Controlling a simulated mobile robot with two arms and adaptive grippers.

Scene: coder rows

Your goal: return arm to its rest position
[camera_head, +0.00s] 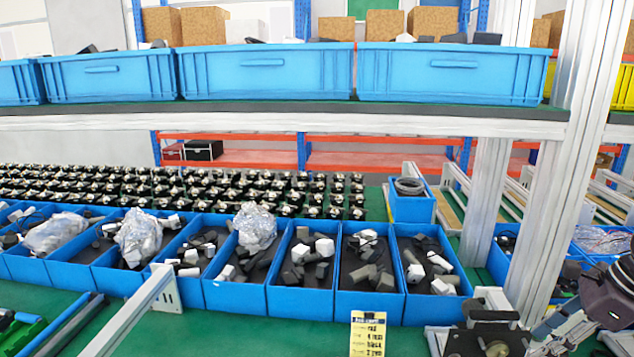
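A dark, rounded mechanical part with silvery pieces (606,296) shows at the lower right edge, beside the white upright post. It looks like part of my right arm or gripper, but it is cut off by the frame, and whether its fingers are open or shut cannot be made out. I see nothing held there. My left arm and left gripper are not clearly in view.
A row of blue bins (300,300) with grey and white parts and clear bags crosses the green table (240,335). A metal fixture (488,335) and yellow label (368,334) stand in front. A white post (560,150) and a shelf of blue crates (452,75) are obstacles.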

